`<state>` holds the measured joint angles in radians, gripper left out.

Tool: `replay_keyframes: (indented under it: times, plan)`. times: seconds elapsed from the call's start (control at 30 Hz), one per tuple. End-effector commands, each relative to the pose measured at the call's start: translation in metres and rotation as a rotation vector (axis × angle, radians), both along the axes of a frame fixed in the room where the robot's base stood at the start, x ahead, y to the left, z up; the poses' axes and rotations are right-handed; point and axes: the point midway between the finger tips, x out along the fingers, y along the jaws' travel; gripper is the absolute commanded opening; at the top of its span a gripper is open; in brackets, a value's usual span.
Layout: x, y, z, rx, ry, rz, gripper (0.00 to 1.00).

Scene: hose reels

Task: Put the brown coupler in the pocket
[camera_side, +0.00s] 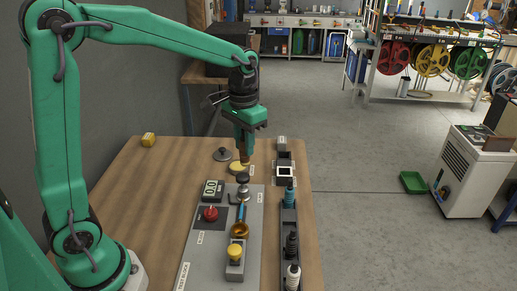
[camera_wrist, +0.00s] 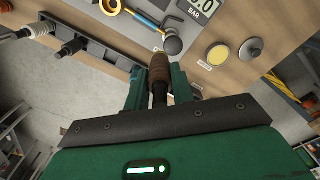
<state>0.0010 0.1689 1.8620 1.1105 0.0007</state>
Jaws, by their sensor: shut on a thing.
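My gripper (camera_side: 243,148) points down over the far part of the wooden table and is shut on the brown coupler (camera_side: 244,158). In the wrist view the brown ribbed coupler (camera_wrist: 160,68) sticks out beyond the two green fingers (camera_wrist: 158,88), its dark stem between them. In the side view its lower end overlaps the yellow disc in the picture; I cannot tell its height. A dark block with a white-edged square opening, seemingly the pocket (camera_side: 285,172), lies to the right of my gripper. Its opening looks empty.
A dark rack (camera_side: 284,262) holds teal, black and white couplers along the table's right edge. The grey test block (camera_side: 190,262) carries a gauge, red knob, brass fitting and yellow knob. A yellow disc (camera_wrist: 218,54) and a grey disc (camera_wrist: 250,48) lie near my gripper.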

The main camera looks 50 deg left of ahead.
Motion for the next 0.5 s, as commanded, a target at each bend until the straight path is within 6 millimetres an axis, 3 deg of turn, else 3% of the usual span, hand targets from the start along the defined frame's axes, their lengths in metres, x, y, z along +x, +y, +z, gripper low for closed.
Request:
replay_keyframes:
  times: [0.27, 0.5]
  plan:
    - [0.008, 0.0, -0.001, 0.0, 0.001, 0.021, 0.01]
    - [0.038, 0.001, -0.005, 0.0, 0.001, 0.1, 0.01]
